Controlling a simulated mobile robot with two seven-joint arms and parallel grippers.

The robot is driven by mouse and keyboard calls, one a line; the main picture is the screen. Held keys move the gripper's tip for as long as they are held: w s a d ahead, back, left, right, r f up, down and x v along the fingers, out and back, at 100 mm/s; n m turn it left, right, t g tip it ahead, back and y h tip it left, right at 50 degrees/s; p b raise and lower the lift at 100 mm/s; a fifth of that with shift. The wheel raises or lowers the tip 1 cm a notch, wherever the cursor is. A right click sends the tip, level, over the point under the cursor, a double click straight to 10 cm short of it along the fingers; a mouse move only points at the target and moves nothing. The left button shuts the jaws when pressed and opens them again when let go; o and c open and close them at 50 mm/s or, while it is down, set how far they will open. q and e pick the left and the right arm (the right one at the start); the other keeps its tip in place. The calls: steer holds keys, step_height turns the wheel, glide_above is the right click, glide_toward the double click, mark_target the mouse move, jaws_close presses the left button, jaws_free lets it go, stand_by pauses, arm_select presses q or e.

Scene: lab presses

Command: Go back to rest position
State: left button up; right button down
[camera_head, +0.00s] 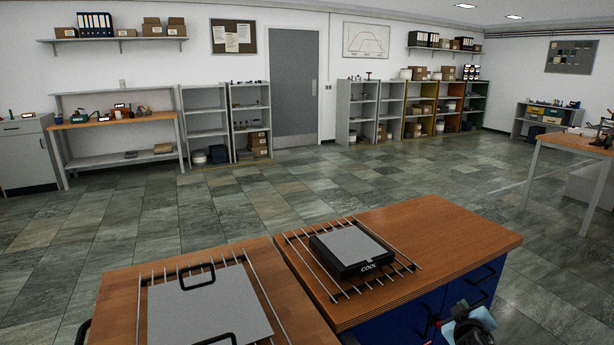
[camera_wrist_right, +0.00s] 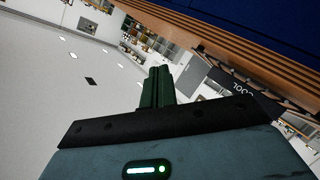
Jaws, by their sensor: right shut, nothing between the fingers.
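My right gripper (camera_wrist_right: 157,86) shows in the right wrist view with its two dark fingers together and nothing between them. In the head view my right wrist and gripper appear at the bottom right, low beside the blue front of the right workbench (camera_head: 470,222). The picture there is too cut off to show the fingertips clearly. The wrist view is tilted, with the bench edge (camera_wrist_right: 215,40) along its upper right. My left gripper is not in view.
A black box marked COOL (camera_head: 368,268), topped by a grey plate (camera_head: 352,243), sits on a wire rack on the right bench. A large grey plate (camera_head: 215,308) with black handles lies on a rack on the left bench (camera_head: 115,300). Open tiled floor (camera_head: 240,205) lies beyond.

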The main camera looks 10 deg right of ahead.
steer(key=w+a+t+y, duration=0.2)
steer(key=a+y, duration=0.3)
steer(key=a, duration=0.2)
steer(key=s+a+f+g+y, duration=0.1)
steer(key=s+a+f, duration=0.3)
steer(key=s+f, duration=0.35)
steer(key=s+a+f+g+y, duration=0.1)
steer(key=s+a+f+g, duration=0.1)
steer(key=s+a+f, duration=0.4)
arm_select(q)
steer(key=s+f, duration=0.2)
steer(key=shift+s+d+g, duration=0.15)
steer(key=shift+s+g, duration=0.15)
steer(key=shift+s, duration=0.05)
arm_select(e)
steer(key=s+a+f+g, duration=0.1)
steer(key=s+a+f, duration=0.1)
steer(key=s, duration=0.8)
steer(key=s+a+f+g+y, duration=0.1)
steer(key=s+a+f, duration=0.1)
steer(key=s, duration=0.9)
steer(key=s+a+f+m+g+y, duration=0.1)
steer(key=s+a, duration=0.3)
steer(key=s, duration=0.7)
steer(key=shift+f, duration=0.8)
steer(key=shift+a, duration=0.1)
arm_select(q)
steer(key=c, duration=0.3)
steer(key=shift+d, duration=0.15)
